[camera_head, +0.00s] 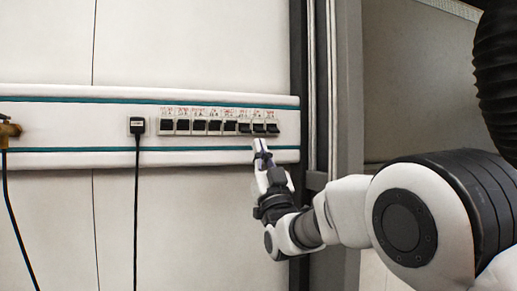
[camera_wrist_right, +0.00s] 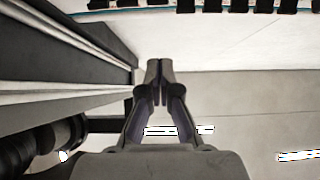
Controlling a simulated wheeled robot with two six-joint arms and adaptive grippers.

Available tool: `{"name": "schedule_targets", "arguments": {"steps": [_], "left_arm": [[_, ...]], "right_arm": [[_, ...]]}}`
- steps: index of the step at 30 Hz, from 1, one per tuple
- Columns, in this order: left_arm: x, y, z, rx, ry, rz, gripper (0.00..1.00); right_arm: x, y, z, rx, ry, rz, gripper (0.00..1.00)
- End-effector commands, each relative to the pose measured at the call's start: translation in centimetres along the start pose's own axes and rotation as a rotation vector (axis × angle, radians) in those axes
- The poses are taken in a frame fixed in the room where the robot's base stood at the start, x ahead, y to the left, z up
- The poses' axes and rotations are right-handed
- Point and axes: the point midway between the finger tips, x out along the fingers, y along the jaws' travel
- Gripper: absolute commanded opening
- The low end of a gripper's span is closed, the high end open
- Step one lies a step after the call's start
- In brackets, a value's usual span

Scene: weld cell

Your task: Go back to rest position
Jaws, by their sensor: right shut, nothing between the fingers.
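My right gripper (camera_head: 260,147) is shut and empty in the head view. Its fingertips are in front of the lower part of the white wall rail, just below the right end of a row of dark switches (camera_head: 214,126). I cannot tell whether the tips touch the rail. In the right wrist view the two fingers of my right gripper (camera_wrist_right: 154,66) meet at their tips with nothing between them. The switches show as dark blocks along the top edge of that view (camera_wrist_right: 238,5). My left gripper is in neither view.
The white rail (camera_head: 60,115) with teal stripes runs along the wall. A socket with a black plug (camera_head: 137,126) and hanging cord is left of the switches. A brass fitting (camera_head: 9,131) with a hose is at far left. A grey post (camera_head: 348,90) stands right of the rail.

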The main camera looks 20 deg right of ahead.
Motion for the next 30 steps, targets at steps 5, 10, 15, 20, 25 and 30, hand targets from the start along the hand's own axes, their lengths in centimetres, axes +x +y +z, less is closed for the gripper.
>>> {"name": "schedule_targets", "arguments": {"steps": [5,10,15,20,25,30], "left_arm": [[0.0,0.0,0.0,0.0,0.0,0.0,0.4],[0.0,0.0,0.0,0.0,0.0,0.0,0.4],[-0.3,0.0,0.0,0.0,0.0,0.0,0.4],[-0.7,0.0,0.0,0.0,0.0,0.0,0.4],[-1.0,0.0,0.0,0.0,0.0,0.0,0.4],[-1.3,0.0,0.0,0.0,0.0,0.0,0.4]], "right_arm": [[0.0,0.0,0.0,0.0,-0.001,0.0,0.0],[-0.3,0.1,0.8,0.0,-0.02,0.001,0.0],[-4.6,0.9,8.5,-0.003,-0.213,0.013,0.0],[-14.0,1.9,19.4,-0.006,-0.533,0.029,0.0],[-26.1,2.7,27.6,-0.006,-0.862,0.043,0.0],[-38.8,3.2,32.2,-0.004,-1.172,0.055,0.0]]}}
